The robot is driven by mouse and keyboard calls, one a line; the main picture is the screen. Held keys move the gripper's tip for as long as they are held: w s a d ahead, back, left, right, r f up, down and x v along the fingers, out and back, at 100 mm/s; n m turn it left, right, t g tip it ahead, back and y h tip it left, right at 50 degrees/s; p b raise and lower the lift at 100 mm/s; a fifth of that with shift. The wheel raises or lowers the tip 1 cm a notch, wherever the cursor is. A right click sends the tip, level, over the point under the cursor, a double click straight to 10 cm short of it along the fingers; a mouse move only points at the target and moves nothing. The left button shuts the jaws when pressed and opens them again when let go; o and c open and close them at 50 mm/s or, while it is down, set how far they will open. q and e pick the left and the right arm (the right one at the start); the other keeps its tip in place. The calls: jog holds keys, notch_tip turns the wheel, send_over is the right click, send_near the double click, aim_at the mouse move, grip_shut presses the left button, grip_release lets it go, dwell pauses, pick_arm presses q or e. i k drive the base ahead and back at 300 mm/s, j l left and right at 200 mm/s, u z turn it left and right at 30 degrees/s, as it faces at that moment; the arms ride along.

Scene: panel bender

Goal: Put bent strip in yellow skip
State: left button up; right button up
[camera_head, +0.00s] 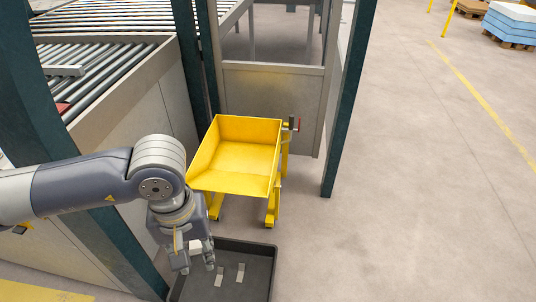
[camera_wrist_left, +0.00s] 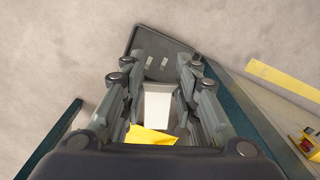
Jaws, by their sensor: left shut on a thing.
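The yellow skip (camera_head: 236,160) stands on the floor in the middle of the head view, tilted, with its visible inside empty. My left gripper (camera_head: 196,258) is below and left of it in that view, pointing down by the dark tray. It is shut on a pale bent strip (camera_head: 196,246). In the left wrist view the held strip (camera_wrist_left: 157,104) shows between the fingers of the gripper (camera_wrist_left: 163,78). A yellow patch (camera_wrist_left: 150,135) shows behind the strip; I cannot tell what it belongs to. My right gripper is not in view.
The dark tray (camera_head: 262,246) holds two small pale strips (camera_head: 219,276); it also shows in the left wrist view (camera_wrist_left: 138,38). A roller conveyor (camera_head: 100,85) is at left.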

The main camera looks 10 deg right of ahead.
aim_at(245, 160)
jog(key=i+l, duration=0.15)
jog(key=l, duration=0.25)
jog(key=i+l, duration=0.15)
jog(key=l, duration=0.25)
jog(key=i+l, duration=0.15)
jog(key=l, duration=0.25)
jog(key=i+l, duration=0.15)
jog(key=l, duration=0.25)
jog(key=i+l, duration=0.15)
jog(key=l, duration=0.25)
jog(key=i+l, duration=0.15)
jog(key=l, duration=0.25)
jog(key=u, duration=0.05)
